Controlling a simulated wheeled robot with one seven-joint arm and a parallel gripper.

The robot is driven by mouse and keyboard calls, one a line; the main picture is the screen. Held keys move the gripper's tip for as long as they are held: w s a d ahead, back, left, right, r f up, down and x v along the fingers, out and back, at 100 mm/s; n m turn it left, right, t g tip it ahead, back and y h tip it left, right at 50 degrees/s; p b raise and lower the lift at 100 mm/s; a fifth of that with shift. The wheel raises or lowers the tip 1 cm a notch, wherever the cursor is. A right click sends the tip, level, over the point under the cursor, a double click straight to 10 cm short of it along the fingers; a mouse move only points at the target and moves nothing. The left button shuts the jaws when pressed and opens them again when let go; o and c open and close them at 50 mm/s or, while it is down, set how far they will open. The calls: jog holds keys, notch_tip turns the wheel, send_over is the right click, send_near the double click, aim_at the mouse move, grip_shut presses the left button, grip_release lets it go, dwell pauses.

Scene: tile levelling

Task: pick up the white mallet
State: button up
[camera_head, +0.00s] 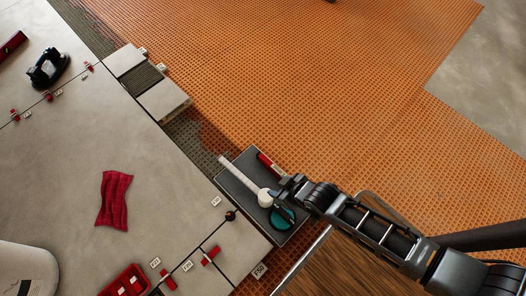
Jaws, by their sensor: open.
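The white mallet (240,177) lies on a dark grey tray (231,189). Its handle points to the upper left and its rounded white head is at the lower right end. My gripper (279,194) is open and is just right of the mallet's head, over the tray. The picture is too small to tell whether the fingers touch the head or how high they are above it. My gripper and wrist hide part of the tray.
A red-handled tool (266,161) and a teal round item (283,217) share the tray. Left are pale tiles with red clips, a red cloth (115,200), a red bin (125,283) and a black suction cup (47,68). Orange matting (330,90) beyond is mostly clear.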

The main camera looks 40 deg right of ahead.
aim_at(256, 189)
jog(key=w+f+b, duration=0.1)
jog(key=w+f, duration=0.1)
jog(key=f, duration=0.2)
jog(key=w+a+f+g+b, duration=0.1)
jog(key=w+f+b, duration=0.1)
jog(key=f, duration=0.2)
jog(key=w+a+f+g+b, duration=0.1)
jog(key=w+f, duration=0.2)
jog(key=f, duration=0.1)
jog(key=shift+w+f+b, duration=0.1)
jog(key=shift+f+b, duration=0.05)
jog(key=shift+b, duration=0.25)
jog(key=b+x, duration=0.1)
jog(key=x, duration=0.1)
jog(key=b+x, duration=0.2)
jog(key=x, duration=0.1)
jog(key=b+x, duration=0.2)
jog(key=shift+s+f, duration=0.25)
jog(key=shift+f, duration=0.3)
jog(key=shift+s+g, duration=0.1)
jog(key=shift+g, duration=0.2)
grip_shut()
